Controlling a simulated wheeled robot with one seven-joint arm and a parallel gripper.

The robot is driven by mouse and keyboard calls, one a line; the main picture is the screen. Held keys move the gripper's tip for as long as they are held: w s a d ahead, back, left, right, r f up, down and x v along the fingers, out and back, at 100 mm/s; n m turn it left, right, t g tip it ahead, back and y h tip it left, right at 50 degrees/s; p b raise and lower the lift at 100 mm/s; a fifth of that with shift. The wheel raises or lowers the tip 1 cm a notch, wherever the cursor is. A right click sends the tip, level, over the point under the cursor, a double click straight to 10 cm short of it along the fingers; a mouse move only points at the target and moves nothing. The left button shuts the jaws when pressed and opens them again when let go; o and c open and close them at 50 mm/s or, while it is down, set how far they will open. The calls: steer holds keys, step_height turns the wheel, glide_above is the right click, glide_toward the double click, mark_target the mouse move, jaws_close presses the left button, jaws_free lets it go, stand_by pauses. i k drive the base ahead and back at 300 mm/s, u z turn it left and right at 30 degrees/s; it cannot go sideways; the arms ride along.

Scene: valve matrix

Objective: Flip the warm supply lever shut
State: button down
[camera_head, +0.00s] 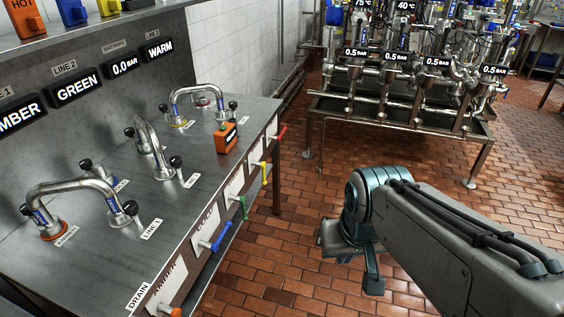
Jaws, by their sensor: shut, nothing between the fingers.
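Coloured levers stick out from the front of the steel bench (75,225): a red one (282,133), a yellow one (264,173), a green one (243,207), a blue one (221,238) and an orange one (171,311). The small front labels near the red, yellow and green levers are too small to read, so I cannot tell which is the warm supply lever. A display reading WARM (159,48) hangs on the back panel. My gripper (372,278) is over the floor, right of the levers and apart from them. It is shut and empty, partly hidden by my arm.
Curved steel pipes (150,135) with black knobs and an orange box (227,137) stand on the bench. A pipe rack (400,110) with gauges stands at the back. The tiled floor (285,250) between bench and gripper is clear.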

mark_target(264, 176)
steer(key=z, duration=0.15)
steer(key=i, duration=0.95)
steer(key=u, duration=0.6)
